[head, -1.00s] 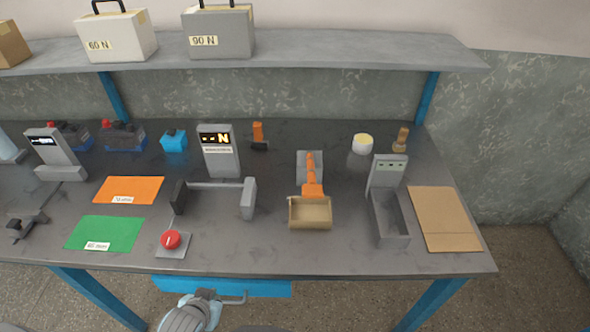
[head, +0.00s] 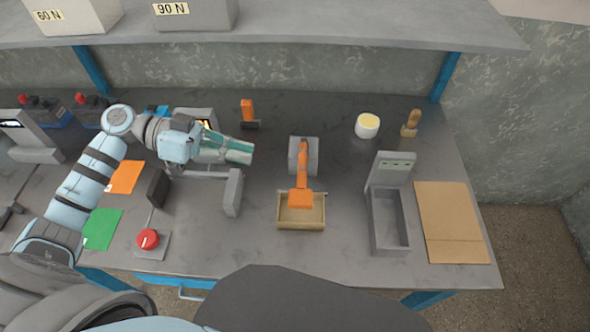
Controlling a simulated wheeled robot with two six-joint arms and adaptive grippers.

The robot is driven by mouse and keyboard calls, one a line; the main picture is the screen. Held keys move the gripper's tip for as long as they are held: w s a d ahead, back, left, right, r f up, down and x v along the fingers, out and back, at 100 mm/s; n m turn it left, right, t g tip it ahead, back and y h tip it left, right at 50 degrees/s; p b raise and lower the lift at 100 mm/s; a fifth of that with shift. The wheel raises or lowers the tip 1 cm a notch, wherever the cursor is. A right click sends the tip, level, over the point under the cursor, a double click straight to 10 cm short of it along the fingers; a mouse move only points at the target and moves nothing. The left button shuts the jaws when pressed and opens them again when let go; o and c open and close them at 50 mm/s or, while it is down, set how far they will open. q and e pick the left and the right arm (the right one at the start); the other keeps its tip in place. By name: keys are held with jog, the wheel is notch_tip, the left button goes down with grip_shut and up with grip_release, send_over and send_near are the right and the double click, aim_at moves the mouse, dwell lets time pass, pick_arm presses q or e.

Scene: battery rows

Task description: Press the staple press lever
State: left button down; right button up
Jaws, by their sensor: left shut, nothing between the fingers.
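The staple press is a grey base block (head: 315,157) with an orange lever (head: 302,178). The lever reaches toward the front, and its wide orange end lies over a tan box (head: 288,222) in the middle right of the table. My left gripper (head: 250,152) is shut and empty, to the left of the press and apart from it. It is held above the table, in front of the grey display stand, and hides most of that stand. My right gripper is not in view.
A grey bracket fixture (head: 234,190) stands below my left gripper, with a red button (head: 148,238) in front. A small orange-handled tool (head: 247,110) is behind. Right of the press are a grey tray unit (head: 371,222), a white cup (head: 367,130) and a cardboard sheet (head: 452,225).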

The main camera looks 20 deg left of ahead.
pick_arm(q)
jog(key=s, duration=0.2)
send_over(291, 195)
jog(key=w, duration=0.1)
jog(key=shift+w+f+p, duration=0.1)
jog(key=shift+f+p, duration=0.3)
jog(key=shift+f, duration=0.5)
jog(key=f, duration=0.1)
jog(key=s+f, duration=0.1)
jog(key=f, duration=0.1)
jog(key=shift+b, duration=0.3)
jog(key=shift+f, duration=0.55)
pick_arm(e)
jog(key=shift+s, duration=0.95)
pick_arm(q)
jog(key=shift+s, duration=0.1)
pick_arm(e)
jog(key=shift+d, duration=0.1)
